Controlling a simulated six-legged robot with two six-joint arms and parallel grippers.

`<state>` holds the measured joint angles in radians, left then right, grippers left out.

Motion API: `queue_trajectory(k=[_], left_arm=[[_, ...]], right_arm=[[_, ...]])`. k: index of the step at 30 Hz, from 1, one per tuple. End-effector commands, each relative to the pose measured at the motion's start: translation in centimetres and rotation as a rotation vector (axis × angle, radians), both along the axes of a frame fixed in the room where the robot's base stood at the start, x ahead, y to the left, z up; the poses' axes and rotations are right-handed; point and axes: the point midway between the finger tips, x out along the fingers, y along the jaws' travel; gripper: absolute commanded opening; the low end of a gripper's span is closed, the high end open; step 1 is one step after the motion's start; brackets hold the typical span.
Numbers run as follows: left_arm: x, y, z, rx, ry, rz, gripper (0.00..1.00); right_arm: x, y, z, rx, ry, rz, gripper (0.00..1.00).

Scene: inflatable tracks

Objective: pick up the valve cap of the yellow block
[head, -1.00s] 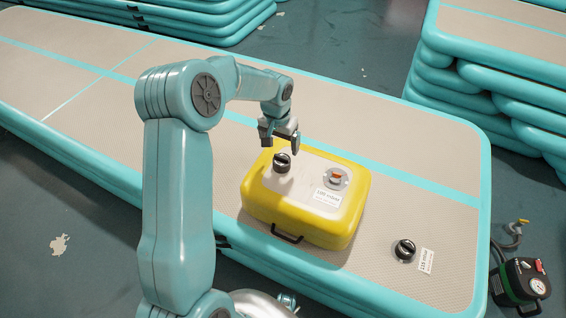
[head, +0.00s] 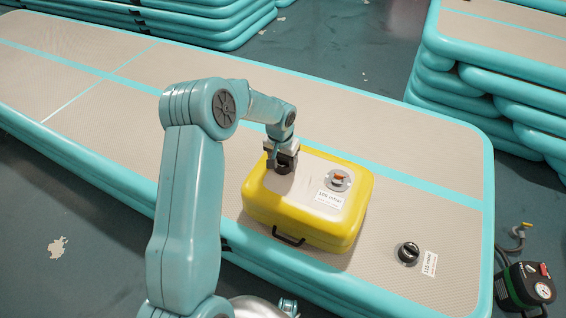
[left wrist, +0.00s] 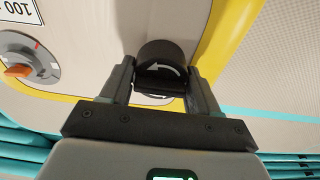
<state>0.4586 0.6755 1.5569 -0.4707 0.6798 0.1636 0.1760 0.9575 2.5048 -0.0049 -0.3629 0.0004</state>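The yellow block (head: 312,233) is a yellow case with a pale top, lying on the long beige track. Its black valve cap, marked with a white curved arrow, shows in the left wrist view (left wrist: 160,58) and still sits on the block's top. My left gripper (head: 283,162) is lowered over the cap from above, with one finger on each side of it. The fingers (left wrist: 160,85) are apart; whether they touch the cap is hard to tell. In the head view the gripper hides most of the cap. My right gripper is not in view.
The block also has a round fitting with an orange part (head: 340,179), a label (head: 329,198) and a dark handle (head: 288,237). Another black cap (head: 408,253) is on the track (head: 420,150) at right. A pump with a gauge (head: 527,287) stands on the floor; stacked tracks (head: 500,80) are behind.

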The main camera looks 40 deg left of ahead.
Motion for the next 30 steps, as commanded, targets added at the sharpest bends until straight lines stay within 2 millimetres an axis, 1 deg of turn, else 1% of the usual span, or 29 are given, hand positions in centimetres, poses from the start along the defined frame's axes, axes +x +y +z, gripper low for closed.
queue_trajectory(k=[1, 2, 3, 10, 14, 17, 20, 24, 27, 30], left_arm=[[0.0, 0.0, 0.0, 0.0, 0.0, 0.0, 0.42], [0.0, 0.0, 0.0, 0.0, 0.0, 0.0, 0.32], [0.0, 0.0, 0.0, 0.0, 0.0, 0.0, 0.32], [0.0, 0.0, 0.1, 0.0, 0.0, 0.0, 0.31], [0.0, 0.0, 1.3, 0.001, -0.002, 0.0, 0.31], [0.1, 0.0, 3.5, 0.002, -0.005, 0.0, 0.31], [0.1, 0.0, 6.5, 0.002, -0.006, 0.0, 0.31], [0.1, 0.0, 11.0, 0.003, -0.005, -0.001, 0.31], [0.1, 0.0, 13.9, 0.001, -0.004, 0.001, 0.31], [0.1, 0.0, 16.4, 0.001, -0.004, -0.001, 0.31]], right_arm=[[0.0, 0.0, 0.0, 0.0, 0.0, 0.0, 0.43], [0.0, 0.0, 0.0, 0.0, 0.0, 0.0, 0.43], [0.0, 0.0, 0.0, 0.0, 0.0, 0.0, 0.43], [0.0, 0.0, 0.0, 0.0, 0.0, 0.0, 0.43], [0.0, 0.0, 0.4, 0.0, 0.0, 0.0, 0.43], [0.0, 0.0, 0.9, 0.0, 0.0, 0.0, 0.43], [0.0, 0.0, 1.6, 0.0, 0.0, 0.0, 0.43], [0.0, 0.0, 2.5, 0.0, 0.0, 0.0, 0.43], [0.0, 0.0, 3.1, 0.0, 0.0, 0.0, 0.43], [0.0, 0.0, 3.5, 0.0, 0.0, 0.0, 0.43]])
